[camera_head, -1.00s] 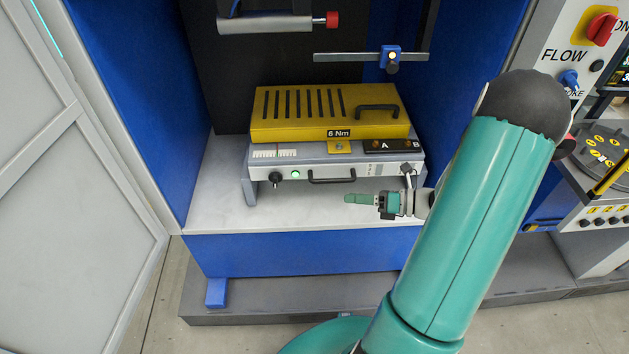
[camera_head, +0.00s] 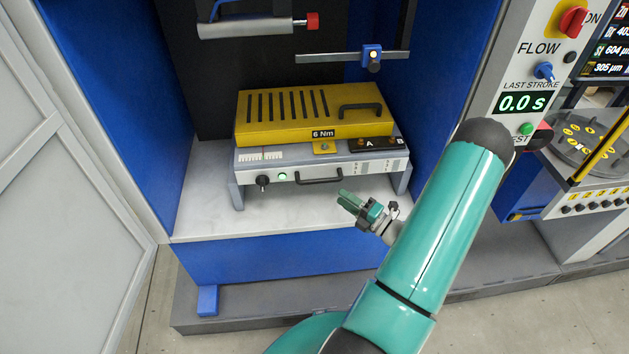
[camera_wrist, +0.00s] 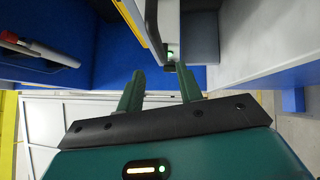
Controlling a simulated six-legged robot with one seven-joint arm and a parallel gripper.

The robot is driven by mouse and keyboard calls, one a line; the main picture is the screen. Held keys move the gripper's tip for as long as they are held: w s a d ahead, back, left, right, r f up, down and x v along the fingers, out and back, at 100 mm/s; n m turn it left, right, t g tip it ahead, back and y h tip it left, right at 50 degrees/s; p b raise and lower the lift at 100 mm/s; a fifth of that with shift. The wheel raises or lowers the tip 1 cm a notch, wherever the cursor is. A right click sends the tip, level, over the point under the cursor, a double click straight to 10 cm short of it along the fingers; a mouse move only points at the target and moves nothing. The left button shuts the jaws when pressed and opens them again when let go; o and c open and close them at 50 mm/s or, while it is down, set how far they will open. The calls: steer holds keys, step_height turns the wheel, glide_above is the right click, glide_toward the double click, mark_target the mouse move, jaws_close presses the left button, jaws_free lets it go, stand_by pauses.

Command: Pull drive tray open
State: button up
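The drive tray (camera_head: 240,178) is a low grey unit on the white shelf in the head view. Its front has a black knob (camera_head: 262,181), a green light (camera_head: 282,177) and a black bar handle (camera_head: 320,180). The tray looks closed. My gripper (camera_head: 346,200) is just in front and to the right of the handle, apart from it, with its green fingers pointing up-left. In the wrist view my gripper (camera_wrist: 160,86) shows two fingers with a gap and nothing between them.
A yellow slotted box marked 6 Nm (camera_head: 255,128) sits on the tray unit. Blue walls (camera_head: 125,110) enclose the bay on both sides. A FLOW control panel (camera_head: 530,85) stands at right. The white shelf (camera_head: 205,205) is clear in front and left.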

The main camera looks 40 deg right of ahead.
mark_target(318, 181)
steer(key=x, duration=1)
steer(key=shift+w, duration=0.25)
jaws_close()
